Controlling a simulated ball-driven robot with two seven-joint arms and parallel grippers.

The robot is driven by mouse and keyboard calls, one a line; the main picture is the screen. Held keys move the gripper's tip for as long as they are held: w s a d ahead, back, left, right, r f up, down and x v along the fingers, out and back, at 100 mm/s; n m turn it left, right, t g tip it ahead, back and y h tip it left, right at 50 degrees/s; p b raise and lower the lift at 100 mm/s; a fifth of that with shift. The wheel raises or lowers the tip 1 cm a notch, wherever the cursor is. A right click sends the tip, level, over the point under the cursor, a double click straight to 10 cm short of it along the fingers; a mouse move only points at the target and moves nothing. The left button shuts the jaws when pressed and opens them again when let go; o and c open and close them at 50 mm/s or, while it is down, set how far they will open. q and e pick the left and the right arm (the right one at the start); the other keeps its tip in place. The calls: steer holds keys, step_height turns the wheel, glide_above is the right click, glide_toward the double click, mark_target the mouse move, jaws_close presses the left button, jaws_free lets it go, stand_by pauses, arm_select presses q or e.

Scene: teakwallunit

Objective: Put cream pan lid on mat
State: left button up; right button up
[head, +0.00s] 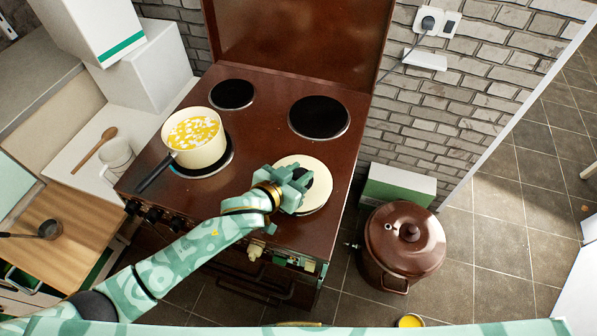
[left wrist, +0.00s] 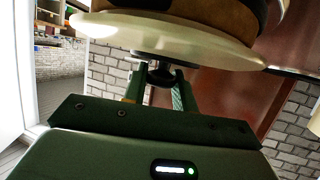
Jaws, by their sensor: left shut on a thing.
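The cream pan lid (head: 318,202) is a pale round disc over the front right of the brown stove. My left gripper (head: 295,185) is shut on its dark knob, which shows between the fingers in the left wrist view (left wrist: 160,75). The lid's cream disc (left wrist: 170,35) spans the top of that view. I cannot tell whether the lid touches the stove. The cream pan (head: 197,150), with yellow and white contents and a dark handle, stands on the front left burner. I cannot make out a mat. My right gripper is not in view.
The brown stove (head: 265,125) has bare rear burners and a raised back cover. A brown lidded pot (head: 405,240) stands right of it. A mug (head: 117,155), wooden spoon (head: 95,148) and wooden board (head: 50,260) with a ladle (head: 48,230) are at left.

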arm_select(q)
steer(key=o, duration=1)
steer(key=shift+o, duration=0.2)
steer(key=shift+r, duration=0.15)
steer(key=p+v, duration=0.3)
steer(key=v, duration=0.9)
